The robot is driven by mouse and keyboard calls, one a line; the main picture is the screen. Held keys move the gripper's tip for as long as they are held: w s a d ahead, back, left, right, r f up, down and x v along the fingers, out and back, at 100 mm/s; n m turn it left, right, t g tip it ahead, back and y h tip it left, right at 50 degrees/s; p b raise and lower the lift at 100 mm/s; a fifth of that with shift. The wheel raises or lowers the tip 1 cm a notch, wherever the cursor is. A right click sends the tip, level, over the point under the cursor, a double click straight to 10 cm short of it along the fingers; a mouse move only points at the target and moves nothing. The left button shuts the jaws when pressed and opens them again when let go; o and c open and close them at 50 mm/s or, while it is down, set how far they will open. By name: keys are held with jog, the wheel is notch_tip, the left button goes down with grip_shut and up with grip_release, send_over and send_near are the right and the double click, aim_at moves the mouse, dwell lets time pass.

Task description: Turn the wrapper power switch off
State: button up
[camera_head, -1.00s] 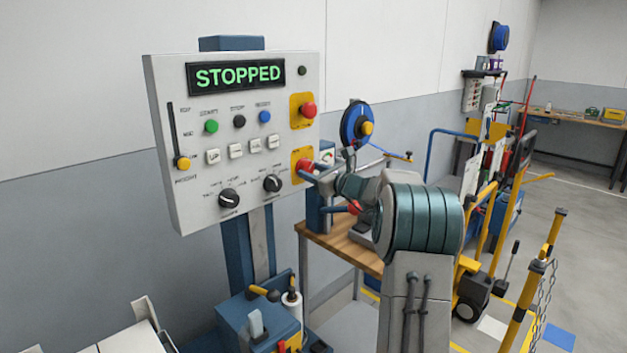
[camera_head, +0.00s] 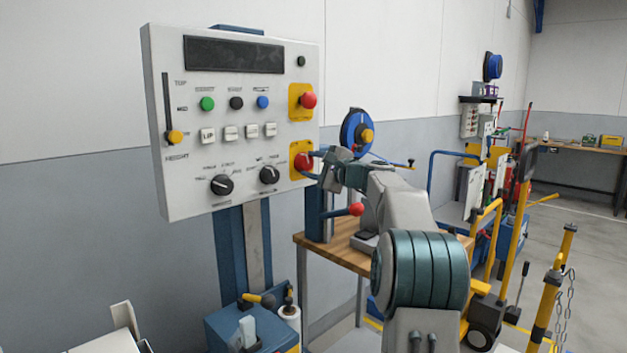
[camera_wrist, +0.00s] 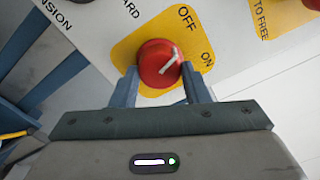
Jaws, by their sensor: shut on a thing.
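The wrapper power switch is a red knob (camera_wrist: 159,63) with a white pointer on a yellow plate (camera_wrist: 130,48) marked OFF and ON. The pointer slants toward the OFF label. In the head view the knob (camera_head: 301,162) sits at the lower right of the control panel (camera_head: 180,195). My gripper (camera_wrist: 162,80) is shut on the knob, one finger on each side. In the head view my gripper (camera_head: 314,164) reaches the knob from the right. The panel's display (camera_head: 234,55) is dark.
A second red button (camera_head: 309,100) on a yellow plate is above the switch. Two black dials (camera_head: 269,175) are to its left. A wooden-topped bench (camera_head: 340,250) stands below my arm. A yellow post with chain (camera_head: 555,285) stands at the right.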

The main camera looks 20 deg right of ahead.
jog(key=n+b, duration=0.2)
jog(key=shift+f+n, duration=0.2)
jog(key=shift+n, duration=0.2)
jog(key=shift+r+n+b, duration=0.2)
jog(key=shift+n+b, duration=0.95)
jog(key=shift+n, duration=0.25)
jog(key=o, duration=1)
jog(key=b+v, duration=0.2)
jog(key=v, duration=1.1)
jog(key=shift+s+d+r, duration=0.1)
jog(key=shift+s, duration=0.25)
